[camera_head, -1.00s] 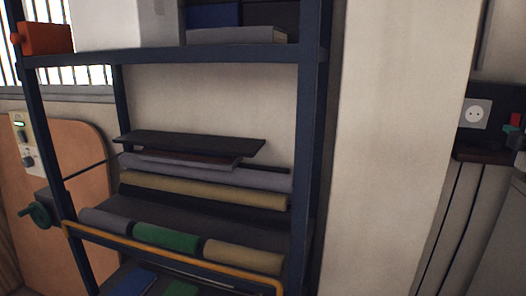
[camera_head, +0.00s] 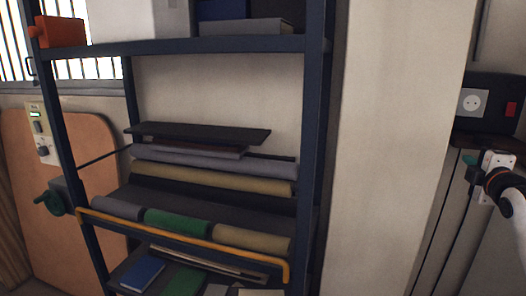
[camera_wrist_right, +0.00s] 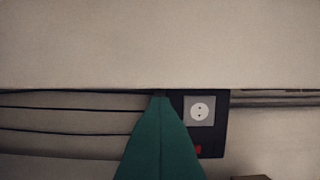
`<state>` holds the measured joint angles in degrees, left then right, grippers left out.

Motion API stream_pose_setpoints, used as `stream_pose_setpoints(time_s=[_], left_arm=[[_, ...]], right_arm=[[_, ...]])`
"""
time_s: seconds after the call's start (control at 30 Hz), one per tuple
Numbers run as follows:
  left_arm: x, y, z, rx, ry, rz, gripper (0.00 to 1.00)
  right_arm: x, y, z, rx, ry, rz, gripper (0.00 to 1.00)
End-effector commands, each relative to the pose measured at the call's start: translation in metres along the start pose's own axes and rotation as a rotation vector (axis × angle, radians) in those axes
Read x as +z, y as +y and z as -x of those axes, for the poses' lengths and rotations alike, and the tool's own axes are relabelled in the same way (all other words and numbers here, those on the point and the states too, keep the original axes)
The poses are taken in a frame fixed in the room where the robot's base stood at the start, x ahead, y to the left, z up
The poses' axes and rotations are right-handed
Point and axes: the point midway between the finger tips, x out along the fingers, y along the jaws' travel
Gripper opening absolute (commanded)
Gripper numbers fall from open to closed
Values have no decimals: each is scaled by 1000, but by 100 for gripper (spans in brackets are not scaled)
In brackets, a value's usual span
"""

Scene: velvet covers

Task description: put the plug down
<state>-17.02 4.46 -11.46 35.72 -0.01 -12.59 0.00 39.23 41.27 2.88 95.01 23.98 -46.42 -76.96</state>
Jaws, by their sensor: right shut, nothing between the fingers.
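No plug can be made out in either view. My right gripper (camera_head: 469,164) is at the right edge of the head view, below and in front of the wall socket (camera_head: 472,102). Its teal fingers are shut with nothing between them. In the right wrist view the shut fingers (camera_wrist_right: 160,98) rise in the foreground, with the socket (camera_wrist_right: 199,110) just right of their tips. The socket's round face shows two holes and looks empty. My left gripper is not in view.
A red switch (camera_head: 510,108) sits beside the socket on the dark wall panel. A dark blue shelf rack (camera_head: 315,150) holds several fabric rolls, behind a yellow rail (camera_head: 180,236). A pale pillar (camera_head: 395,150) stands between rack and socket. An orange-brown board (camera_head: 85,160) leans at left.

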Motion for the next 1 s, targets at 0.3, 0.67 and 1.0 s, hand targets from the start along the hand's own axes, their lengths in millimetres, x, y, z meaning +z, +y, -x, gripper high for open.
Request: stream_pose_setpoints(time_s=[0.3, 0.67, 1.0], left_arm=[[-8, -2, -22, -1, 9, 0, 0], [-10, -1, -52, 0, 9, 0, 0], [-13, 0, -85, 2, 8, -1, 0]], right_arm=[[92, 136, 22, 10, -147, -6, 0], [197, 293, 123, 7, -309, -8, 0], [244, 374, 264, 5, -304, -8, 0]])
